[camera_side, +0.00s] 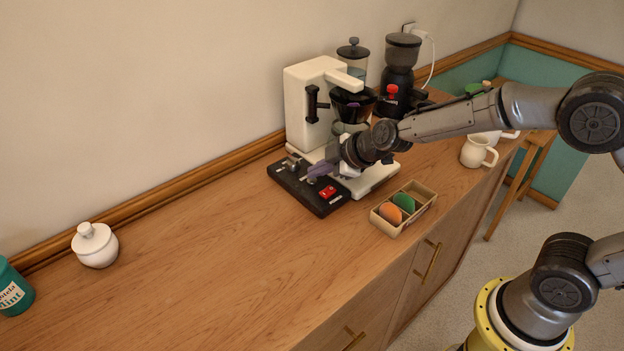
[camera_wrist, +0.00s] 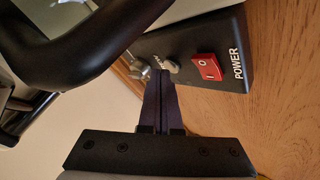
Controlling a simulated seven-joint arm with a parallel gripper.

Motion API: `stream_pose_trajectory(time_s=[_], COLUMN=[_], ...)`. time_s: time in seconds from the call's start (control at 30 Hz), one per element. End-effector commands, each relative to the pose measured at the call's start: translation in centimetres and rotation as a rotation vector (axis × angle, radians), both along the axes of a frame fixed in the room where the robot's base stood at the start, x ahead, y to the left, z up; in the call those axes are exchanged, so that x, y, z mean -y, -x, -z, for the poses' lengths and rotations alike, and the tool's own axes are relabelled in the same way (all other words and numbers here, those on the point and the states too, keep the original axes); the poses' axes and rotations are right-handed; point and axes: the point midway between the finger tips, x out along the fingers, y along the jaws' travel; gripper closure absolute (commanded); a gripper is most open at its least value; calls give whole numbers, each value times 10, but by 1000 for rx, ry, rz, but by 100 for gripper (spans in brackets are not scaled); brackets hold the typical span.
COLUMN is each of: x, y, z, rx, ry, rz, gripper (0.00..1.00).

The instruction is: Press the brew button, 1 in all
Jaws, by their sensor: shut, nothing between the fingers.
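A black control panel (camera_side: 296,182) lies on the counter at the foot of a white coffee machine (camera_side: 306,106). It carries a red rocker switch (camera_side: 327,192), and the wrist view shows this switch (camera_wrist: 208,66) beside the word POWER. Small metal controls (camera_wrist: 173,64) sit further along the panel (camera_wrist: 236,48). No brew label is readable, so I cannot tell which control is the brew button; my fingers cover part of that area. My gripper (camera_side: 320,170) is shut and empty over the panel. Its fingertips (camera_wrist: 160,76) are close to the metal controls; contact cannot be told.
A wooden box (camera_side: 410,216) with orange and green pieces stands right of the panel. A black grinder (camera_side: 399,72) and a white jug (camera_side: 478,151) are behind. A white lidded pot (camera_side: 95,244) stands far left. The counter (camera_side: 215,250) between is clear.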

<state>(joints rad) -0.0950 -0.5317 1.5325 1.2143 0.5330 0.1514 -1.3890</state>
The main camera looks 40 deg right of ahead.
Motion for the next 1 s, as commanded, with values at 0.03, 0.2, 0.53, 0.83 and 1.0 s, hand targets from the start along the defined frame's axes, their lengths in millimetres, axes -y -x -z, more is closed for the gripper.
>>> stream_pose_trajectory(time_s=[0.03, 0.2, 0.53, 0.83, 1.0], x=[0, 0, 0, 0, 0], y=[0, 0, 0, 0, 0], z=[-1, -1, 1, 5, 7], rx=[1, 1, 2, 1, 1], ry=[0, 0, -1, -1, -1], rz=[0, 0, 1, 1, 1], gripper=[100, 100, 100, 100, 100])
